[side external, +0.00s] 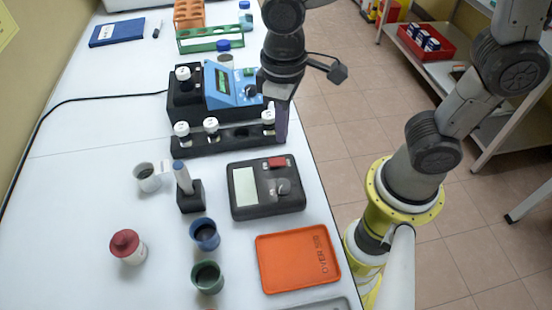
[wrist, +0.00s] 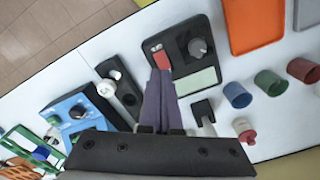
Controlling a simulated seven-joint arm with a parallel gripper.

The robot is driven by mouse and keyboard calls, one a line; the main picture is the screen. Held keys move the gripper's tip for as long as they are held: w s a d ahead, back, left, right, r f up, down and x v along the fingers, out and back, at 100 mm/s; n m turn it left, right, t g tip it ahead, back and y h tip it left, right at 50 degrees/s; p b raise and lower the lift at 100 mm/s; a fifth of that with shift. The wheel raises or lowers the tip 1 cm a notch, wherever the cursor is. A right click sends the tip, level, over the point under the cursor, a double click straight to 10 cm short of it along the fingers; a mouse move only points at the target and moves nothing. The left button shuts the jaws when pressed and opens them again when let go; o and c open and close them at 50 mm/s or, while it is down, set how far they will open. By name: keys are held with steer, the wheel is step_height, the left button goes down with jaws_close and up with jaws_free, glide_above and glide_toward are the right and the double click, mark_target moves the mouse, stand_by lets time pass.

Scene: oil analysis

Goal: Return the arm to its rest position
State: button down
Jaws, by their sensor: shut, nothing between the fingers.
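My gripper (side external: 281,125) is at the right end of the black and blue analyser (side external: 222,85) in the side external view, fingers pointing down. In the wrist view its two purple-grey fingers (wrist: 160,78) are together with nothing between them. They overlap the picture of the bench near the black meter with a red button (wrist: 188,48). How high the fingertips are above the bench is hard to tell. My arm reaches over the bench from the yellow-ringed base at the right.
White-capped bottles (side external: 211,125) stand in the analyser's front rack, close to my fingers. A green rack (side external: 210,40) stands behind. Open floor lies right of the bench.

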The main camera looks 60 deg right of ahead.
steer(key=shift+r, duration=0.15)
steer(key=d+r+m+t, duration=0.3)
steer(key=d+r, duration=0.3)
steer(key=d, duration=0.1)
steer(key=s+d+r+t, duration=0.1)
steer(key=s+d+t, duration=0.1)
steer(key=s+d, duration=0.3)
steer(key=shift+s+t, duration=0.3)
steer(key=shift+s, duration=1.2)
